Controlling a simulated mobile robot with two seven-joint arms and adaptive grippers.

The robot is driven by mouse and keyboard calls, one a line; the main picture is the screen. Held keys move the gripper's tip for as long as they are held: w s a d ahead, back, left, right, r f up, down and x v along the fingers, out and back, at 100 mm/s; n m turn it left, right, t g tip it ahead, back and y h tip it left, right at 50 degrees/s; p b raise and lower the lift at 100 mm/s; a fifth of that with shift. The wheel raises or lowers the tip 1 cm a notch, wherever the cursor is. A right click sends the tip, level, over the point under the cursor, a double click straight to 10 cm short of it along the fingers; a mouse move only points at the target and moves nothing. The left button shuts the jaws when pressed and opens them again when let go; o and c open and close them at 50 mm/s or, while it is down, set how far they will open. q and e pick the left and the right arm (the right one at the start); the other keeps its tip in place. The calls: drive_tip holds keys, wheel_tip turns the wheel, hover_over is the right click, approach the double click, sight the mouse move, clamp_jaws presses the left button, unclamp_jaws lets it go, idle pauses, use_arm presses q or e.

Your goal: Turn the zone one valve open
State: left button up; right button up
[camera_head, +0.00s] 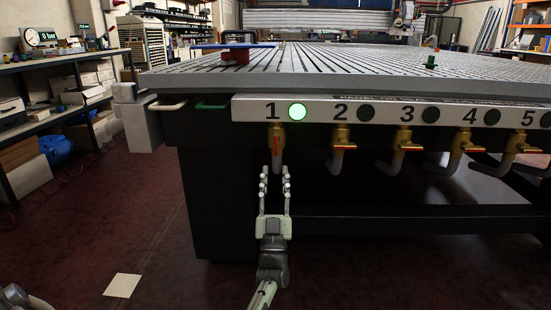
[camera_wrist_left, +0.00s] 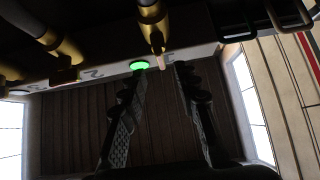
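The zone one valve (camera_head: 277,138) is a brass valve under the panel's number 1. Its handle points down along the pipe, while the handles of the other valves lie crosswise. The round lamp (camera_head: 297,112) beside the 1 glows green. My left gripper (camera_head: 275,174) is below the valve, its two fingers apart and pointing up, with nothing between them. In the left wrist view the brass valve (camera_wrist_left: 151,18) and green lamp (camera_wrist_left: 139,65) show beyond the open fingertips (camera_wrist_left: 160,72). The gripper looks apart from the valve. My right gripper is not in view.
The numbered panel (camera_head: 385,98) runs along the grid table's (camera_head: 350,83) front edge. Other brass valves, such as valve two (camera_head: 341,138), hang to the right beneath dark lamps. A green handle (camera_head: 212,105) is at the left. The floor before the table is mostly clear, with a pale sheet (camera_head: 122,286).

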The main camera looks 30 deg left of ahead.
use_arm(q)
drive_tip(key=shift+v, duration=1.5)
drive_tip(key=shift+d+r, duration=0.1)
